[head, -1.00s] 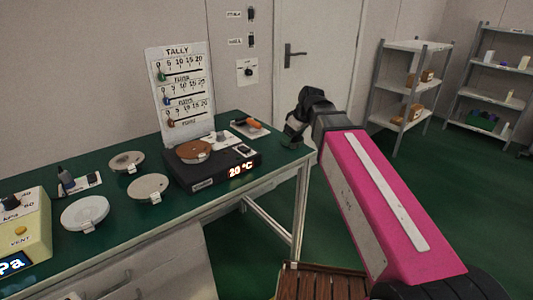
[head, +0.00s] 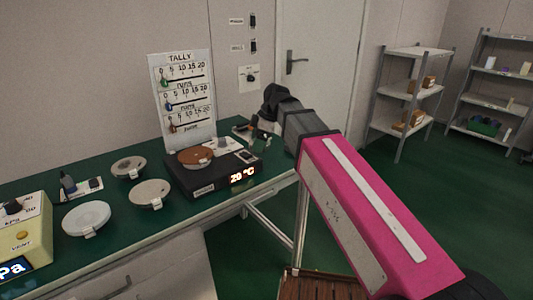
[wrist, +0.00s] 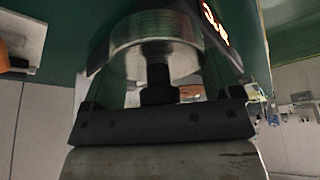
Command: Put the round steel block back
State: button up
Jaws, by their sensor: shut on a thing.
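The round steel block (wrist: 153,45) shows in the wrist view between my two fingers, with a dark stem below it in the picture. My gripper (wrist: 155,62) is shut on it. In the head view my gripper (head: 262,128) is over the back right end of the green bench (head: 130,238), right of the black heater unit (head: 212,178) with its glowing 20 °C display. A brown disc (head: 195,156) lies on that unit. I cannot make out the block in the head view; the gripper and wrist hide it.
Three round plates (head: 87,218) with small tags lie left of the heater. A tally board (head: 183,100) stands behind it. A cream gauge box (head: 25,235) is at the far left. Shelves (head: 410,95) stand at the right, beyond open floor.

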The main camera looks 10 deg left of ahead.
send_over(266, 158)
notch_tip(266, 158, down, 4)
jog(key=shift+f, duration=2.15)
jog(key=shift+f, duration=0.1)
jog(key=o, duration=1.5)
jog(key=v, duration=1.2)
jog(key=shift+d, duration=0.1)
